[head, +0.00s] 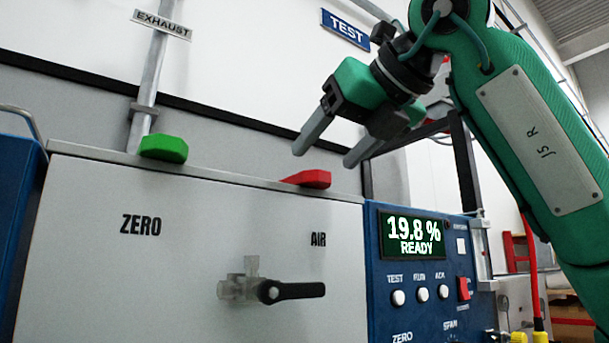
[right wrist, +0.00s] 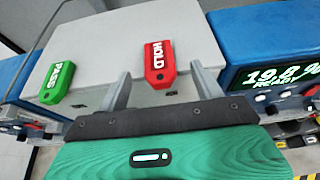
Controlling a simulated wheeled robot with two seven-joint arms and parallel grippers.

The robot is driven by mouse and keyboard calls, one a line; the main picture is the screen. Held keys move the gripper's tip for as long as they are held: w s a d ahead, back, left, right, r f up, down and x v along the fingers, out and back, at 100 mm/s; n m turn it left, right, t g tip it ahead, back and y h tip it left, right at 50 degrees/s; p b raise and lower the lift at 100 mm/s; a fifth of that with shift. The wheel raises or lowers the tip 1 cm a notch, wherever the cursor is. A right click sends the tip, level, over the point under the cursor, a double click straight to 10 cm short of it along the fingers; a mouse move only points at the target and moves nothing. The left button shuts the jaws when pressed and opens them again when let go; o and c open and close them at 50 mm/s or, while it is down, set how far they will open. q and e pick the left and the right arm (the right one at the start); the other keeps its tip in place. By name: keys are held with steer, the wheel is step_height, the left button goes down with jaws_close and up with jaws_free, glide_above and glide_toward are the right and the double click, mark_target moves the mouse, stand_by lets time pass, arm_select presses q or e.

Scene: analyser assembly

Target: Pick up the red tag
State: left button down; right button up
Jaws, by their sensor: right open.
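The red tag (head: 308,179) lies on the top edge of the grey cabinet, above the word AIR. In the right wrist view the red tag (right wrist: 159,64) reads HOLD and lies flat on the cabinet top. My right gripper (head: 329,148) is open and empty, above and just behind the tag in the head view. In the right wrist view its two fingers (right wrist: 163,88) point toward the tag, which shows between and beyond their tips. I cannot tell the exact gap. My left gripper is not in view.
A green tag (head: 163,148), reading PASS in the right wrist view (right wrist: 57,83), lies left of the red one. The grey cabinet (head: 90,250) has a black-handled valve (head: 290,290) on its front. A blue analyser panel (head: 430,290) stands right. A pipe (head: 150,80) rises behind the green tag.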

mark_target(305, 174)
steer(key=shift+p+x, duration=0.35)
steer(key=shift+x, duration=0.75)
steer(key=p+x, duration=0.1)
steer(key=x, duration=0.1)
steer(key=p+x, duration=0.1)
steer(key=x, duration=0.1)
steer(key=shift+a+r, duration=0.2)
steer(key=shift+r, duration=0.05)
steer(key=shift+w+a+f, duration=0.2)
steer(key=shift+w, duration=0.05)
steer(key=shift+s+d+r, duration=0.1)
steer(key=shift+s+d, duration=0.05)
steer(key=shift+s, duration=0.05)
steer(key=shift+c, duration=0.5)
steer(key=c, duration=1)
